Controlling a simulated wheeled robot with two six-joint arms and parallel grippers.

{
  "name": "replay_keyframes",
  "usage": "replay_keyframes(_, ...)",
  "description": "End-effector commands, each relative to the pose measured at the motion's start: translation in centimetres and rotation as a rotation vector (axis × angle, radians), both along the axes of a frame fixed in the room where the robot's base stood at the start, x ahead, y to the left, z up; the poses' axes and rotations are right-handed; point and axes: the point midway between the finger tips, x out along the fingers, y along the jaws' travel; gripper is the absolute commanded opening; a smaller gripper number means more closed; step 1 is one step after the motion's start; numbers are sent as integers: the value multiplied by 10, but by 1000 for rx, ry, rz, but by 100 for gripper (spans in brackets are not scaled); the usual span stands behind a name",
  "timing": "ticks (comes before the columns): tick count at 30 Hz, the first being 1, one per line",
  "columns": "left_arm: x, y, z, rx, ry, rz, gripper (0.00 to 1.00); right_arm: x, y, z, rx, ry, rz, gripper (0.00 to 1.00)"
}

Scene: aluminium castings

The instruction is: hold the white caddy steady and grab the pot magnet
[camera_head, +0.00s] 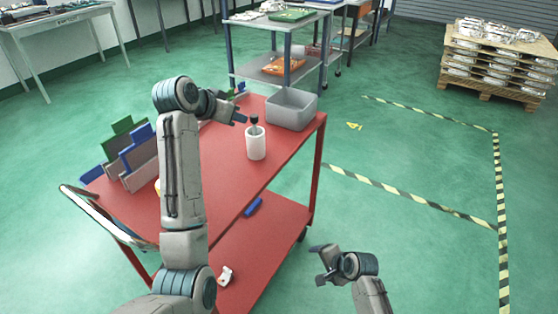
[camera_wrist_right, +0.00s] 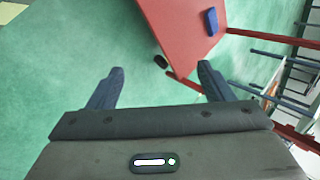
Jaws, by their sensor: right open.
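The white caddy (camera_head: 256,145) is a small upright cup on the red cart's top, near its right edge. A dark knobbed thing, apparently the pot magnet (camera_head: 254,121), sticks up out of its mouth; its lower part is hidden inside. My left gripper (camera_head: 240,117) is just left of the caddy's top, close to the dark knob. Whether it touches, and how far its fingers are apart, I cannot tell. My right gripper (camera_head: 320,262) is open and empty, low beside the cart; its spread fingers also show in the right wrist view (camera_wrist_right: 160,70).
A grey bin (camera_head: 291,109) stands behind the caddy on the red cart (camera_head: 228,194). Green and blue upright pieces (camera_head: 127,140) stand at the left. A blue item (camera_head: 253,207) lies on the lower shelf. Open green floor (camera_head: 400,255) lies right of the cart.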

Motion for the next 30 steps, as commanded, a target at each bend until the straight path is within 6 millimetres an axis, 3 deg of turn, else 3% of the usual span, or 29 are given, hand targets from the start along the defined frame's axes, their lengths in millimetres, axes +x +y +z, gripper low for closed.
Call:
replay_keyframes(1, 0, 0, 0, 0, 0, 0, 36, 24, 10, 24, 79, -14, -51, 74)
replay_keyframes(3, 0, 0, 0, 0, 0, 0, 36, 50, 23, 55, 196, -17, -122, 74)
replay_keyframes(9, 0, 0, 0, 0, 0, 0, 36, 111, 56, 148, 524, 7, -276, 74)
replay_keyframes(15, 0, 0, 0, 0, 0, 0, 36, 148, 81, 229, 790, 64, -357, 74)
replay_keyframes(20, 0, 0, 0, 0, 0, 0, 36, 166, 98, 286, 965, 125, -390, 74)
replay_keyframes(21, 0, 0, 0, 0, 0, 0, 36, 164, 103, 277, 1031, 138, -419, 74)
replay_keyframes(30, 0, 0, 0, 0, 0, 0, 36, 172, 115, 282, 1442, 184, -572, 74)
